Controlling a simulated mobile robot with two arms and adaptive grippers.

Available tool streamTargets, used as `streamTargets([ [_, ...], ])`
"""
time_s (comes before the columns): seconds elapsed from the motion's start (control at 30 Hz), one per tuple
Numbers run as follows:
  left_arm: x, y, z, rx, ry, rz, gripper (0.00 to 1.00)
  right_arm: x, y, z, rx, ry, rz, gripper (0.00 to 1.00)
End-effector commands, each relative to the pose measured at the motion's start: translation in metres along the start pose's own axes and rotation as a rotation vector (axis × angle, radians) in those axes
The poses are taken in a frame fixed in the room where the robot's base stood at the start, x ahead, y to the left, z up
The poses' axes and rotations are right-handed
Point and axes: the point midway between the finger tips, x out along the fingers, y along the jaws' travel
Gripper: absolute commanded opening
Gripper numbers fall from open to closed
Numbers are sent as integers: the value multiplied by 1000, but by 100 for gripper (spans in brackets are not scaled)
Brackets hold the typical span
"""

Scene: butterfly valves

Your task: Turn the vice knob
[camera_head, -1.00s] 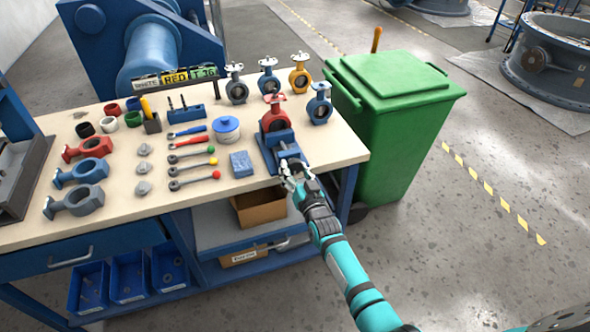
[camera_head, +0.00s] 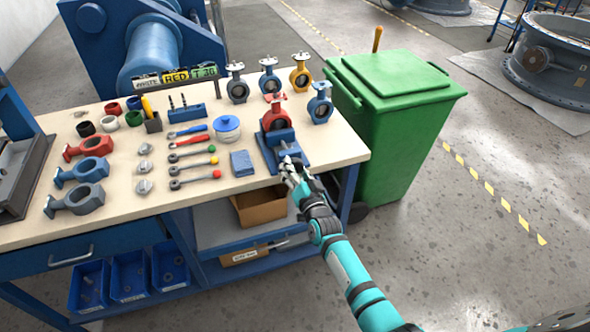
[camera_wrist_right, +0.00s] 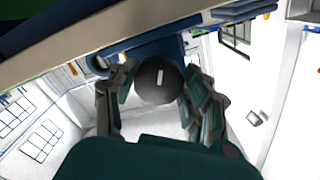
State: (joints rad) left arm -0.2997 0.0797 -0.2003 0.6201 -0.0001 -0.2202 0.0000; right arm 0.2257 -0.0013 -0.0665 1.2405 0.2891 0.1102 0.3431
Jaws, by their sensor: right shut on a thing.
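The blue vice (camera_head: 283,148) stands at the right front edge of the workbench and holds a red butterfly valve (camera_head: 275,118) upright in its jaws. The vice knob (camera_wrist_right: 158,80) is a dark round knob with a pale mark, seen in the right wrist view below the blue vice body. My right gripper (camera_head: 289,170) is at the front end of the vice, in front of the bench edge. In the wrist view its two fingers (camera_wrist_right: 163,92) are on either side of the knob and shut on it. In the head view the gripper hides the knob. My left gripper is not in view.
The wooden workbench (camera_head: 225,194) carries several valves, tools and rings, a blue-lidded tub (camera_head: 227,128) and a blue block (camera_head: 241,163) left of the vice. A green bin (camera_head: 400,120) stands close right of the bench. Floor right of my arm is clear.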

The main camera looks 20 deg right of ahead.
Motion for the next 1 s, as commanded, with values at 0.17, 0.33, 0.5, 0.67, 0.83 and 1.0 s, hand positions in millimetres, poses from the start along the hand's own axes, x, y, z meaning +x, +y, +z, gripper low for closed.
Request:
streamTargets([
  [0.17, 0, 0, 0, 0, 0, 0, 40, -1, 2, 4, 0, -7, 3, 50],
  [0.33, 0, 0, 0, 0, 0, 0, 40, -1, 1, 2, -1, -5, 2, 72],
  [0.5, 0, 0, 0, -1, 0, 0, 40, 0, 0, 1, -1, -3, 1, 72],
  [0.67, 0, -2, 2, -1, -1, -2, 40, -4, 0, 2, -1, -2, 1, 72],
  [0.83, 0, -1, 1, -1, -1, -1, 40, -26, 1, 2, -1, -5, 2, 72],
  [1.0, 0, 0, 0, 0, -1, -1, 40, -64, 1, 3, -1, -5, 2, 72],
])
